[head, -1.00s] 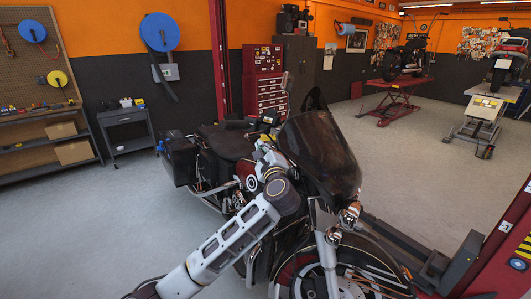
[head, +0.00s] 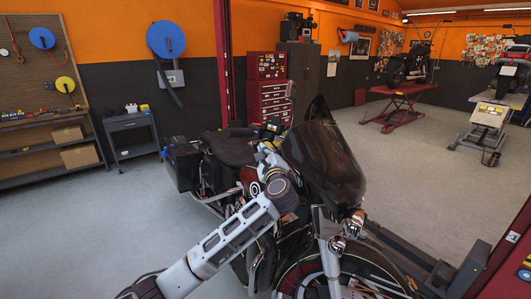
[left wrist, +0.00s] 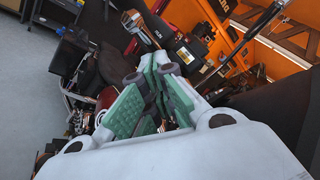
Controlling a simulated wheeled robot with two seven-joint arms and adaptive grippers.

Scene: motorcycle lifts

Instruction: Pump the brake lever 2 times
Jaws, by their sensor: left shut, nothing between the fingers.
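The motorcycle (head: 235,148) stands upright in the middle of the head view, its dark windshield (head: 322,160) toward the right. My left arm reaches in from the lower left to the handlebar area behind the windshield. My left gripper (head: 271,128) is small and partly lost against the bike there. In the left wrist view its green-padded fingers (left wrist: 157,88) are shut with nothing between them. I cannot make out the brake lever in either view, nor whether the fingers touch it. My right gripper is not in view.
A red tool chest (head: 268,90) stands behind the bike. A small grey cart (head: 130,135) and a shelf with pegboard are at the left. A red lift (head: 403,100) and a grey lift (head: 488,118) hold other motorcycles at the back right. The floor between is open.

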